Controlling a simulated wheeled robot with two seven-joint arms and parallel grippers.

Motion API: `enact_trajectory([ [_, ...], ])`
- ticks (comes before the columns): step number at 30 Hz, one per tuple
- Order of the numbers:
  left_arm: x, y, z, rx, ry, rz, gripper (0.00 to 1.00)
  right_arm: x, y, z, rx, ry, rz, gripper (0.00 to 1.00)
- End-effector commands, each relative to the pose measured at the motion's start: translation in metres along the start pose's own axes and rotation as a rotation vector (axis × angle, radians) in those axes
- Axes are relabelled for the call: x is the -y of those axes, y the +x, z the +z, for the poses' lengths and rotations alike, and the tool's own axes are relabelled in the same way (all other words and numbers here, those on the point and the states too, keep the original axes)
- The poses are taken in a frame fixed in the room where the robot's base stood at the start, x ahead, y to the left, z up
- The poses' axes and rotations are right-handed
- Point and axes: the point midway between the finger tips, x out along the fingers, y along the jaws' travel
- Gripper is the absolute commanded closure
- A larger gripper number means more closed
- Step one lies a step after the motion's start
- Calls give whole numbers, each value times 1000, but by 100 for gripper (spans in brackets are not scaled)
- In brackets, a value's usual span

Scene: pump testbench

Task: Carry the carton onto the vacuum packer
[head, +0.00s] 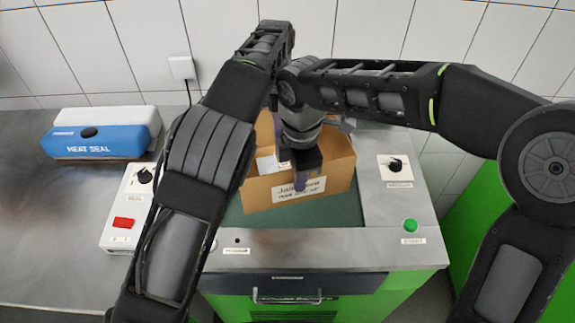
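The open brown carton (262,194), with a white label on its front, stands over the dark green top plate (340,215) of the vacuum packer (390,258). I cannot tell whether its bottom rests on the plate. My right gripper (302,182) points down at the carton's front wall, with a finger in front of the label; whether it is shut on the wall is unclear. My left arm reaches up past the carton's left side. Its gripper is hidden at the far side, behind the arms. The arms cover much of the carton's inside and left side.
A blue and white heat sealer (98,140) stands on the steel bench (45,215) at left, with a white switch box (126,228) before it. A black knob (395,164) and a green button (410,226) sit on the packer's right side. A tiled wall closes the back.

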Motion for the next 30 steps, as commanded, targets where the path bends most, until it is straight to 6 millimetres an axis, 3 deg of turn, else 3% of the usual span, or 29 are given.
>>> enact_trajectory([
  [11, 3, 10, 2, 1, 3, -7, 100, -3, 10, 0, -1, 2, 9, 100],
  [27, 3, 53, 2, 1, 3, -7, 100, -3, 52, 0, -1, 2, 9, 100],
  [30, 3, 49, 2, 1, 3, -7, 91, -3, 48, 0, -1, 2, 8, 90],
])
